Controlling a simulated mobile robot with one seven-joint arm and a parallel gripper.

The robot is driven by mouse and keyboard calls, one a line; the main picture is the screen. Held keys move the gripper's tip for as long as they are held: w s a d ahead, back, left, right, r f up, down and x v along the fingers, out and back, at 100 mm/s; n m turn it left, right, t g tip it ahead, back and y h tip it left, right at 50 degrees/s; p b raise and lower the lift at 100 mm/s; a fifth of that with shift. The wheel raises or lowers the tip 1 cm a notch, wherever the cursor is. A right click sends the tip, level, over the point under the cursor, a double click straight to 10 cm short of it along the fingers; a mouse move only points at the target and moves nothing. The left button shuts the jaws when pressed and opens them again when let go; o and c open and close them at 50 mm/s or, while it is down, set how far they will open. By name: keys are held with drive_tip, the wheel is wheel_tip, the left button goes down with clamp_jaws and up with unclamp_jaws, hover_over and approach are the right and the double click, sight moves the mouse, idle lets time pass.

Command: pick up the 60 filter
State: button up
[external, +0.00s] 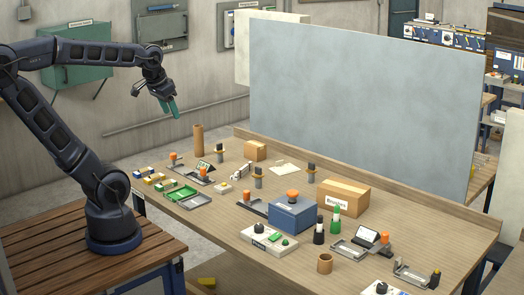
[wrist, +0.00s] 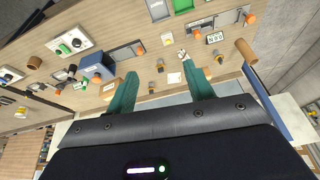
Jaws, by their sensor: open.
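My gripper (external: 171,107) is raised high above and behind the table's far left end in the external view. Its teal fingers are spread apart with nothing between them, as the wrist view (wrist: 160,85) also shows. No label reading 60 is legible in either view, so I cannot tell which thing is the 60 filter. Several small blocks, yellow, white and blue (external: 153,179), lie at the left end of the table, well below my gripper; their markings are too small to read.
The wooden table (external: 222,232) carries a green tray (external: 180,193), a blue box (external: 292,214), a cardboard box (external: 343,197), a brown tube (external: 198,140) and several small fixtures. A large grey panel (external: 360,100) stands along the back. The air around my gripper is clear.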

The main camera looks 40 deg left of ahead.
drive_tip(key=w+d+r+m+g, duration=0.1)
drive_tip(key=w+d+m, duration=0.1)
drive_tip(key=w, duration=0.6)
drive_tip(key=w+d+r+m, duration=0.1)
drive_tip(key=w+r+m, duration=0.15)
drive_tip(key=w, duration=0.55)
drive_tip(key=m+g, duration=0.3)
drive_tip(key=m, duration=0.9)
hover_over(311, 169)
drive_tip(key=f, duration=2.5)
drive_tip(key=shift+w+a, duration=0.15)
drive_tip(key=shift+a, duration=0.05)
drive_tip(key=shift+w+d+f, duration=0.1)
drive_tip(key=shift+w+f, duration=0.05)
drive_tip(key=shift+f, duration=5.45)
drive_tip(key=c, duration=0.7)
